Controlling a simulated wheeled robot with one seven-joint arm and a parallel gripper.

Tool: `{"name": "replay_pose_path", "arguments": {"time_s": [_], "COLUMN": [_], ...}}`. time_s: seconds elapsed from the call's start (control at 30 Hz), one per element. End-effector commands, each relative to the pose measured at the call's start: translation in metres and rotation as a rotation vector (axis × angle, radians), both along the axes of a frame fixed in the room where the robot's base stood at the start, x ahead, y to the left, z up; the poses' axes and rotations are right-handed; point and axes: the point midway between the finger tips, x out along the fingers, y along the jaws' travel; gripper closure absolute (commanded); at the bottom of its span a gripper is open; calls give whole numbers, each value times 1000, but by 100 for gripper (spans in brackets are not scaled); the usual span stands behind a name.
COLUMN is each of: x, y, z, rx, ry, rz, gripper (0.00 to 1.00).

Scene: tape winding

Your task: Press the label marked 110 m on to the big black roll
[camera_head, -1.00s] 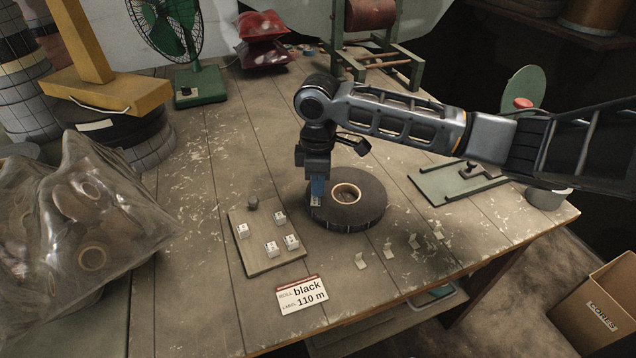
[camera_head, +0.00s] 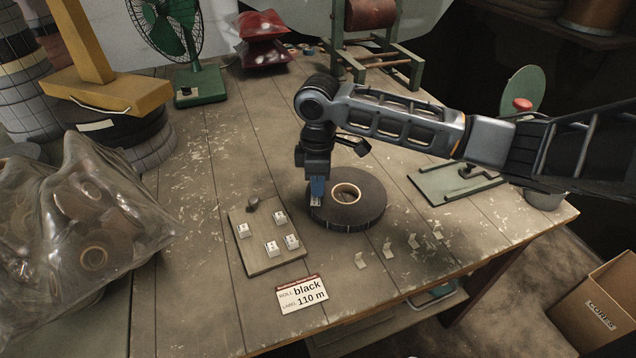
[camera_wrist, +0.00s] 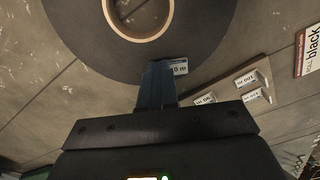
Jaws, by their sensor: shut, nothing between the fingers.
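The big black roll (camera_head: 362,207) lies flat on the table around a tan core; in the wrist view it (camera_wrist: 210,30) fills the top. My gripper (camera_head: 317,192) is shut and points down at the roll's left edge. In the wrist view its blue fingertips (camera_wrist: 157,78) cover part of a white label (camera_wrist: 181,67) at that edge; only "0 m" reads clearly. The label (camera_head: 316,201) also shows just below the fingertips in the head view. I cannot tell whether it lies flat on the roll.
A board (camera_head: 262,265) left of the roll holds several white label blocks (camera_head: 271,249) and a small dark knob. A card (camera_head: 302,294) reading "black, 110 m" lies in front. Paper scraps (camera_head: 388,251) lie right of it. A clear bag of rolls (camera_head: 85,220) stands left.

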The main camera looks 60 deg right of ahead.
Motion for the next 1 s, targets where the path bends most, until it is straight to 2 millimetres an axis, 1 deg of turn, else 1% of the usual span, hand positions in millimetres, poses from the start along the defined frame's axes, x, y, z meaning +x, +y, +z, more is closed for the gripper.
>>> {"name": "replay_pose_path", "arguments": {"time_s": [0.37,0.47,0.7,0.87,1.0], "x": [-1,-1,0,0,0], "y": [1,1,0,0,0], "z": [-2,-2,-1,-1,-1], "rx": [1,1,1,0,0], "ry": [4,3,3,1,1], "rz": [1,1,1,1,1], "gripper": [100,93,71,71,57]}}
